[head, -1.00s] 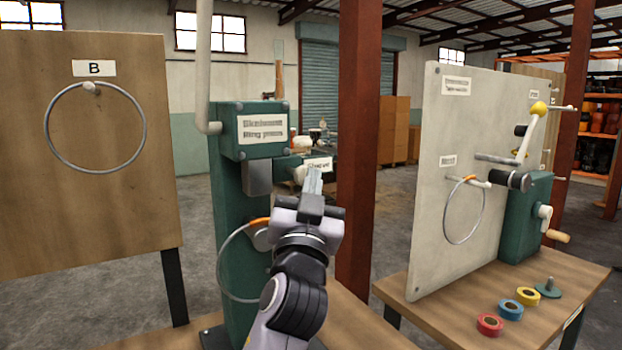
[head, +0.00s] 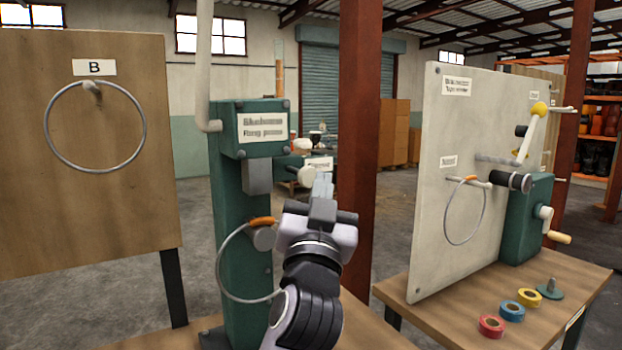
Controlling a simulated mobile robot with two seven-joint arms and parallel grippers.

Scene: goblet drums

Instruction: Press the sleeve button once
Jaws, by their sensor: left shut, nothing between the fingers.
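The green ring press (head: 232,215) stands left of centre with a blurred sign on its head. My left gripper (head: 323,185) is shut and empty, pointing away from me. My right gripper is out of view.
A wooden board marked B (head: 95,210) with a ring stands left. A red post (head: 358,120) rises behind my gripper. At right, a table holds a pale panel (head: 430,240), a green crank unit (head: 527,225) and tape rolls (head: 512,310).

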